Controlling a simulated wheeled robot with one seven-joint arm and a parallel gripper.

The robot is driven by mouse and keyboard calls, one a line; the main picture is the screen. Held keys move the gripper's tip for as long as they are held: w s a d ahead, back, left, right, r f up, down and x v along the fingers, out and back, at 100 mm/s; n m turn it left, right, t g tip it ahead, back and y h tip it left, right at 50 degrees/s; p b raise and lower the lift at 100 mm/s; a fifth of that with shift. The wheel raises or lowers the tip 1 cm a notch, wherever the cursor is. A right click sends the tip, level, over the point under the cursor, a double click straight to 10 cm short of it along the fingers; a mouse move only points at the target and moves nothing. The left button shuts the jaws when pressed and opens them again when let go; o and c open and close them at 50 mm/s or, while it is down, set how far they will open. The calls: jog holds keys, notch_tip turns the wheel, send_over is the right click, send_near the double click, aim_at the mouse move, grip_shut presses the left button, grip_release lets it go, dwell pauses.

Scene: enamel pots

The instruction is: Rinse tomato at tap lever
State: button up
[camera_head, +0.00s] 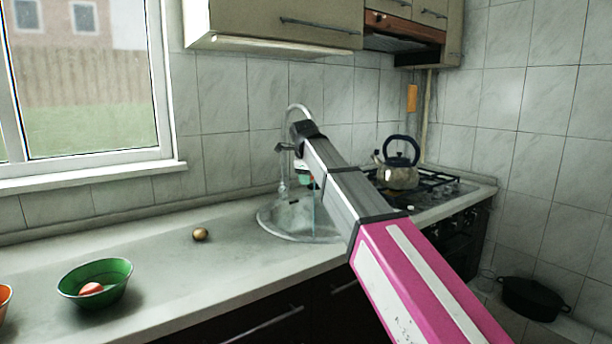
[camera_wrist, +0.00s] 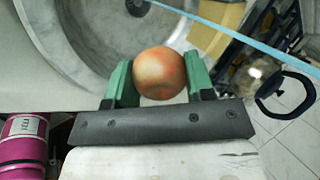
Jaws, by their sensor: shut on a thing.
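My gripper (camera_wrist: 158,88) is shut on a reddish-orange tomato (camera_wrist: 160,72), with a green finger on each side of it. The wrist view shows the round metal sink (camera_wrist: 85,50) behind the tomato, with its drain at the top. In the head view my arm reaches over the sink (camera_head: 270,222), and the gripper and tomato are mostly hidden behind it. The curved tap (camera_head: 296,108) stands at the back of the sink, with a pale stream below its spout. I cannot make out the lever clearly or tell whether water touches the tomato.
A green bowl (camera_head: 118,282) holding a reddish item stands at the left, with an orange bowl (camera_head: 4,298) at the edge. A small brownish round item (camera_head: 200,234) lies on the counter (camera_head: 165,270). A kettle (camera_head: 397,174) stands on the stove. A black pot (camera_head: 535,300) is low right.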

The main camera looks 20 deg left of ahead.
jog(key=w+a+f, duration=0.1)
jog(key=w, duration=0.8)
jog(key=shift+f, duration=0.4)
dwell(0.5)
jog(key=shift+d, duration=0.5)
jog(key=shift+a, duration=0.1)
jog(key=shift+a, duration=0.5)
jog(key=shift+d, duration=0.25)
jog(key=shift+d, duration=0.35)
